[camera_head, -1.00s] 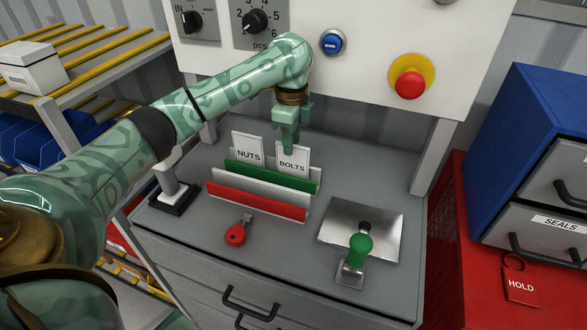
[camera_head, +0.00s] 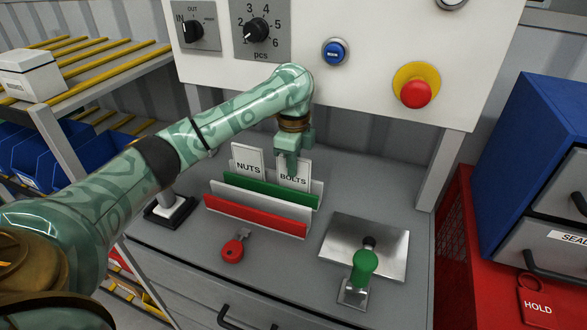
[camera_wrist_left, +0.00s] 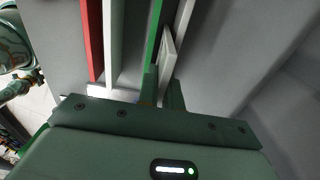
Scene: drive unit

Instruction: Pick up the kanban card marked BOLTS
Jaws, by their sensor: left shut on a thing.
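The white card marked BOLTS (camera_head: 301,184) stands in the rack behind the green divider (camera_head: 262,187), its lower part hidden. My left gripper (camera_head: 292,168) points down from above and is shut on the card's upper part; its fingers cover some of the card's face. In the left wrist view the gripper (camera_wrist_left: 163,92) has the pale card (camera_wrist_left: 167,52) between its fingers, close to the green divider. The white card marked NUTS (camera_head: 247,165) stands to the left in the same rack. My right gripper is not in view.
The rack's red front divider (camera_head: 255,216) faces a red-headed key (camera_head: 233,250) on the grey bench. A green-knobbed lever (camera_head: 364,266) with a metal plate is at right. The control panel (camera_head: 365,50) rises behind. A white-topped stand (camera_head: 171,208) is left.

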